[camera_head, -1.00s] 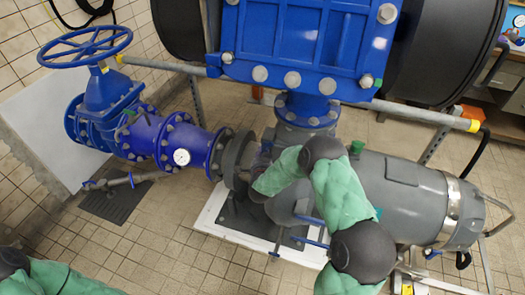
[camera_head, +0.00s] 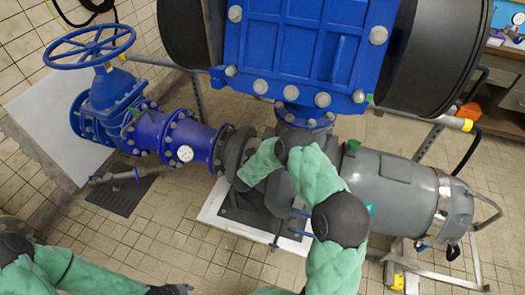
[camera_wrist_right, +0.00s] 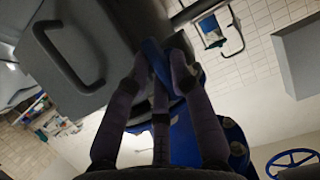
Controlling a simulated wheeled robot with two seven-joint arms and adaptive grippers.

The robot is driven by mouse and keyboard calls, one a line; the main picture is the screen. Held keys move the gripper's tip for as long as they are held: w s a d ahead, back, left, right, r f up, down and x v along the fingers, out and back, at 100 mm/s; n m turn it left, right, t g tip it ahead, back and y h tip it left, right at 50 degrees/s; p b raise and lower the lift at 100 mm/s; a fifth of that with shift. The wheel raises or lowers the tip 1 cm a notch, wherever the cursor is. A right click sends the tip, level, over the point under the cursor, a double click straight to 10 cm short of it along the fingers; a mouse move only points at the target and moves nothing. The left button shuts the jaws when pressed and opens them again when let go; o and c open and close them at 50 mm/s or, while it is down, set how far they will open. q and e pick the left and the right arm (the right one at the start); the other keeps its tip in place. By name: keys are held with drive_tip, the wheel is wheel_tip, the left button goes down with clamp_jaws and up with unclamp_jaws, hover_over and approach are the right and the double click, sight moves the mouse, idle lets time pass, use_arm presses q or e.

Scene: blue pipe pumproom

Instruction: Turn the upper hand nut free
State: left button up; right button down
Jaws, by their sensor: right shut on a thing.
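My right gripper (camera_wrist_right: 160,68) is shut on a blue hand nut (camera_wrist_right: 153,52) in the right wrist view; the fingers hide much of the nut. In the head view, my right arm reaches over the grey pump and hides the grasped nut. Blue handles (camera_head: 301,212) show on the pump's front side, just below my arm; I cannot tell which one is the upper nut. My left gripper (camera_head: 178,289) is at the bottom edge of the head view, partly cut off, away from the pump. Its jaws are not clear.
A big blue housing (camera_head: 300,50) hangs above the pump. The grey motor (camera_head: 390,190) lies to the right.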

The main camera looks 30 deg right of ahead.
drive_tip(key=shift+s+f, duration=0.1)
drive_tip(key=shift+f, duration=0.05)
idle(0.4)
drive_tip(key=c, duration=1.1)
unclamp_jaws()
drive_tip(key=shift+c, duration=0.2)
drive_tip(key=v, duration=1.2)
